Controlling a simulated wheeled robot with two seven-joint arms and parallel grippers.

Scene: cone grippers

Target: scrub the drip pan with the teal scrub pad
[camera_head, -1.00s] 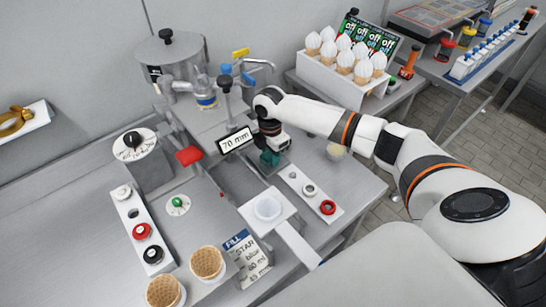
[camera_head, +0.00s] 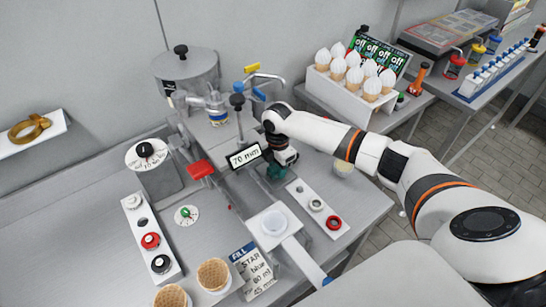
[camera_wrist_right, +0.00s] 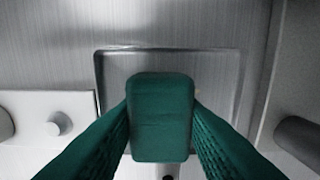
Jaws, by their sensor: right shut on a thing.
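The teal scrub pad (camera_wrist_right: 162,117) is between the two teal fingers of my right gripper (camera_wrist_right: 161,112), which is shut on it. In the right wrist view the pad lies over the near middle part of the drip pan (camera_wrist_right: 118,66), a shallow grey metal pan with a raised rim. I cannot tell whether the pad touches the pan floor. In the head view my right gripper (camera_head: 278,170) points down beside the "70 mm" display, and its wrist hides most of the pad and pan. My left gripper is not in view.
A "70 mm" display (camera_head: 244,156) and a red lever (camera_head: 200,170) stand left of the gripper. A white strip with rings (camera_head: 318,206) lies to the right. A cone rack (camera_head: 347,91) stands behind.

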